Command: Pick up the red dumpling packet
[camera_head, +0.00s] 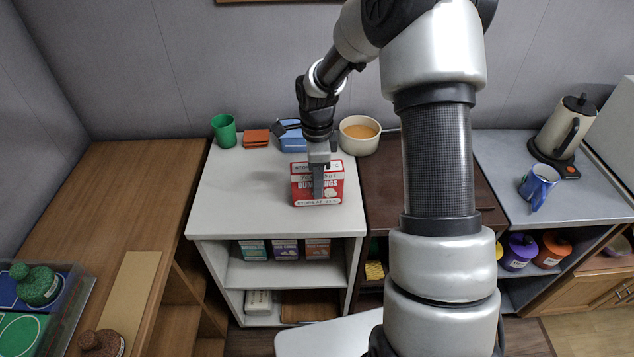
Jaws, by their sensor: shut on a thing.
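The red dumpling packet (303,188) is red and white with "DUMPLINGS" lettering on its front. It is upright at the white counter's (236,205) right side, near the front. My gripper (318,180) comes down from above and is shut on the packet, with one finger across its front face. The far finger is hidden behind the packet. I cannot tell whether the packet's base touches the counter or is slightly above it.
Behind the packet stand a green cup (224,131), an orange-red item (256,138), a blue container (292,137) and a cream bowl (360,135). Several small packets (285,249) sit on the shelf below. The counter's left part is clear. My arm hides part of the brown counter (383,187).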

